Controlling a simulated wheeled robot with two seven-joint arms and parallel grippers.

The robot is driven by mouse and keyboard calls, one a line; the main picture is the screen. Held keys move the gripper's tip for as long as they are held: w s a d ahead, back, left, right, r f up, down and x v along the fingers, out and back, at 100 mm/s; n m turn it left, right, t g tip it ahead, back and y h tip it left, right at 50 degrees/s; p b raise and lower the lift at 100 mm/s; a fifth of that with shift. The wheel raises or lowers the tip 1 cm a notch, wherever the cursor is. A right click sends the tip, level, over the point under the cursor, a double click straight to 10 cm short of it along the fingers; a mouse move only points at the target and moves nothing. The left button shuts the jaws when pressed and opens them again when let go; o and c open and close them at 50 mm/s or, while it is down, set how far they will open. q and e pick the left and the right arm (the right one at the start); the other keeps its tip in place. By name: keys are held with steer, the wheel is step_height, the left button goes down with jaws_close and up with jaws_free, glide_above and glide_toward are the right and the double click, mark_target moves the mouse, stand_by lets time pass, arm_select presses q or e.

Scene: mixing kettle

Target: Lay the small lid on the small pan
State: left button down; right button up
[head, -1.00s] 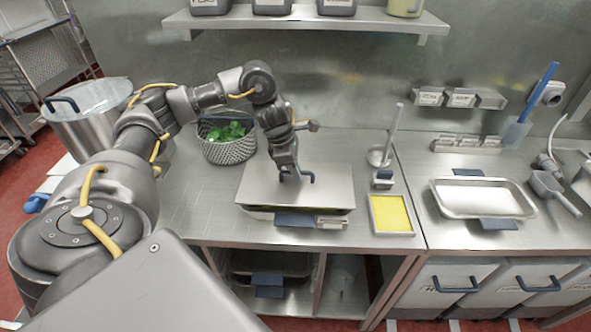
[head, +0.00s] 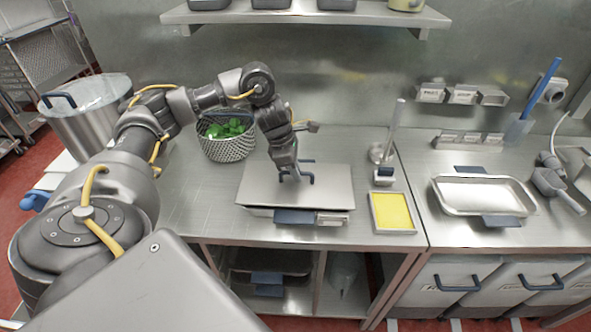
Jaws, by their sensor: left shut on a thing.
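The small lid (head: 325,184) is a flat steel plate with a dark blue handle (head: 308,178). My left gripper (head: 291,178) is shut on that handle from above. The lid lies level over the small pan on the left counter, hiding the pan's inside. Only the pan's front shows, with a dark blue grip (head: 294,216) and a pale label. The lid's front edge is very close to the pan's rim; I cannot tell whether it rests fully on it. My right gripper is not in view.
A basket of green leaves (head: 229,142) stands behind left. A yellow-filled tray (head: 392,211) sits close right of the pan. An open steel tray (head: 485,196) and a scoop (head: 556,184) are on the right counter. A large pot (head: 92,115) stands far left.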

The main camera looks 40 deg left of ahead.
mark_target(288, 172)
arm_select(q)
steer(key=shift+f, duration=0.4)
steer(key=shift+f+b, duration=0.2)
steer(key=shift+b, duration=0.25)
steer(key=c, duration=0.9)
jaws_free()
steer(key=shift+p+v, duration=3.05)
steer(key=shift+v, duration=0.55)
steer(key=shift+f, duration=0.1)
